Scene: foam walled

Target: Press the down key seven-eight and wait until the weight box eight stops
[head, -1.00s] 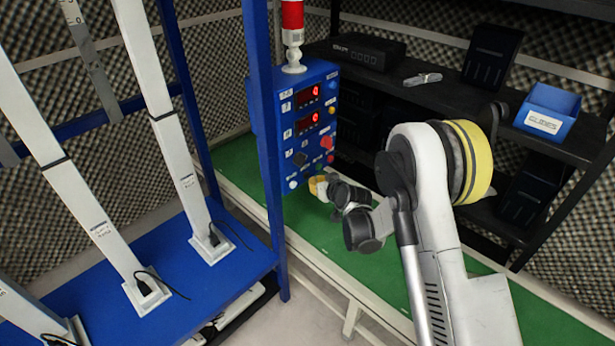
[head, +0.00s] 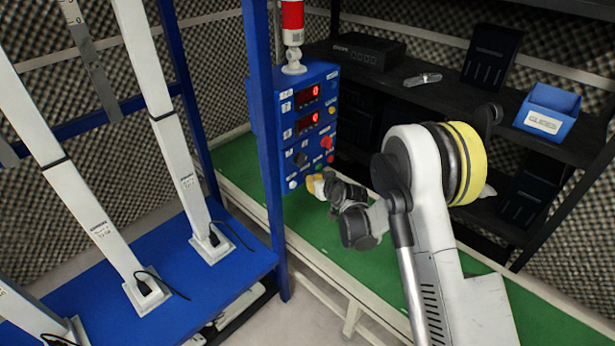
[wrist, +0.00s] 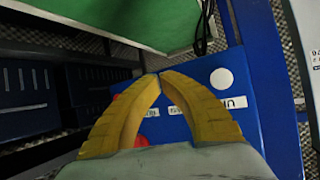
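The blue control box (head: 318,98) stands on the green bench, with two red-lit displays and several buttons. A white button (head: 293,184) sits at its lower left, a red one (head: 327,142) at the right side. Key labels are too small to read, so I cannot tell which key is down seven-eight. My gripper (head: 314,185) is at the box's lower edge. In the wrist view its yellow fingers (wrist: 158,76) meet at the tips, empty, over the blue face, left of the white button (wrist: 221,78). Contact cannot be told. Weight box eight cannot be identified.
White columns (head: 175,150) with cables at their feet stand on a blue platform (head: 120,285) at left. A blue post (head: 264,130) rises just left of the box. A dark shelf holds a blue bin (head: 548,112). The green bench top (head: 300,212) is clear around the box.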

